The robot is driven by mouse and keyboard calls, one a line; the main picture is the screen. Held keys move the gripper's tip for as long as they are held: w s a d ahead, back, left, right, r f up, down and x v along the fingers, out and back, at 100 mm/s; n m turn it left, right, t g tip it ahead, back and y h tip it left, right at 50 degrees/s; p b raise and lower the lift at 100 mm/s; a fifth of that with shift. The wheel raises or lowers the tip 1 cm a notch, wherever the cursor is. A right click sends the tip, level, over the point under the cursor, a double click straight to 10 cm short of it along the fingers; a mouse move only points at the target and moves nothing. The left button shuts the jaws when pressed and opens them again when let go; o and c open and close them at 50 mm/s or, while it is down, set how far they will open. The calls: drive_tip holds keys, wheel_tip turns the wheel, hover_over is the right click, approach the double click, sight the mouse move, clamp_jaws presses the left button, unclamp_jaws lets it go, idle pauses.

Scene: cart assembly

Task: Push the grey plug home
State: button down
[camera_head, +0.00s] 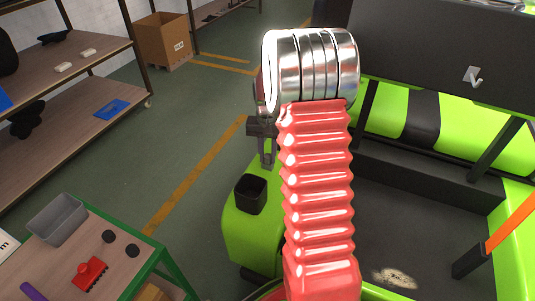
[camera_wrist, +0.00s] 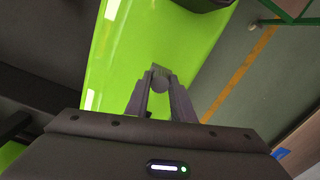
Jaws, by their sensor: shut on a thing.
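The grey plug (camera_wrist: 160,77) shows in the wrist view as a small grey piece between my fingertips. My gripper (camera_wrist: 160,86) is shut on it, above the bright green body of the cart (camera_wrist: 125,60). In the head view my gripper (camera_head: 267,160) points down over the green cart panel (camera_head: 247,230), partly hidden behind my red arm. The plug cannot be made out there. No hole for the plug can be seen, and I cannot tell whether the plug touches the panel.
A green-framed table (camera_head: 130,275) at lower left holds a grey bin (camera_head: 57,220) and a red part (camera_head: 90,272). The cart seat (camera_head: 440,120) is at right. The floor between is clear.

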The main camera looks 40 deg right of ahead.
drive_tip(key=shift+f, duration=0.2)
drive_tip(key=c, duration=1.4)
unclamp_jaws()
drive_tip(key=shift+c, duration=0.2)
wheel_tip(320, 180, up, 14)
drive_tip(key=shift+f, duration=0.15)
